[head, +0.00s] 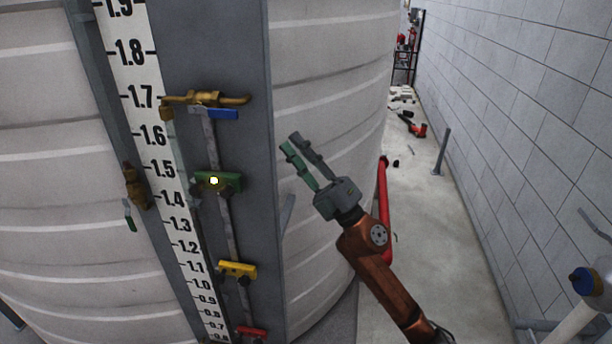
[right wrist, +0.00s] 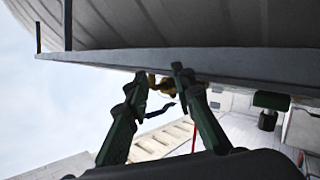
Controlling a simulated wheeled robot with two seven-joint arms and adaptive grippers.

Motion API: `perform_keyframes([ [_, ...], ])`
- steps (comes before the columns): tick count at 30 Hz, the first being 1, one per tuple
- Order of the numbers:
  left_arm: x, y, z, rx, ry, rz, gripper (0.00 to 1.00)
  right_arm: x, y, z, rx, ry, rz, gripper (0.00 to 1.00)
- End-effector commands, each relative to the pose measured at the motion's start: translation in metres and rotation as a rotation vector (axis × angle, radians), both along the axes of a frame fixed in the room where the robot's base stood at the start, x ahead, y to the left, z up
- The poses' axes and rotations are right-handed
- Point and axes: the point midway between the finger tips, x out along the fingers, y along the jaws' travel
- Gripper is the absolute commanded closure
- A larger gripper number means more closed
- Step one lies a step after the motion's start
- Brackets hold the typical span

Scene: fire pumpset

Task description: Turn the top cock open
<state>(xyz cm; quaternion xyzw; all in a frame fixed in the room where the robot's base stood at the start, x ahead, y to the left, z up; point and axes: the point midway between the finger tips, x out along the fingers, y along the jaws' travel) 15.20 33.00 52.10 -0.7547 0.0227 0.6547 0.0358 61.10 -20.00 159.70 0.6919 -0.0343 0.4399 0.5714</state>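The top cock (head: 205,99) is a brass valve beside the 1.7 mark of the level gauge. Its blue lever (head: 224,114) lies nearly level, pointing right. My right gripper (head: 289,141) is to the right of the cock and a little lower, apart from it, with its fingers pointing up and left. Its fingers stand apart and are empty. In the right wrist view, the brass of the cock (right wrist: 155,83) shows beyond the gap between the fingertips, with a dark lever-like shape below it. My left gripper is out of view.
The gauge scale (head: 150,125) runs down a grey panel on the large ribbed tank (head: 330,70). Green (head: 230,181), yellow (head: 238,270) and red (head: 252,333) blocks sit below the cock. Another brass valve (head: 135,188) is left of the scale. A red pipe (head: 384,205) stands behind my right arm.

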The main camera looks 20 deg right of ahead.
Motion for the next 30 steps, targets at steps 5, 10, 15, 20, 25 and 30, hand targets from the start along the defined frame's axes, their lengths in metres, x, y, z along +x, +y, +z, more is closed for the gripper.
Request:
perform_keyframes([
  [5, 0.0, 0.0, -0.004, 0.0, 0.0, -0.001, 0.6, 0.018, -0.013, -0.028, 0.039, 0.063, -0.015, 0.77],
  [10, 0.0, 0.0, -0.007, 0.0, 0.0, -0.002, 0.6, 0.035, -0.024, -0.053, 0.068, 0.118, -0.026, 0.77],
  [15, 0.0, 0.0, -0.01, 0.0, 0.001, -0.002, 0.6, 0.05, -0.034, -0.079, 0.091, 0.17, -0.039, 0.77],
  [20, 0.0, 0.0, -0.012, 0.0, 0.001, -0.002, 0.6, 0.063, -0.043, -0.101, 0.112, 0.213, -0.047, 0.77],
  [25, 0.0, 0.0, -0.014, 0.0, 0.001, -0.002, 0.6, 0.072, -0.049, -0.119, 0.127, 0.246, -0.055, 0.77],
  [30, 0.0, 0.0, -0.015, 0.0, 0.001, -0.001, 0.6, 0.076, -0.052, -0.127, 0.134, 0.263, -0.057, 0.77],
])
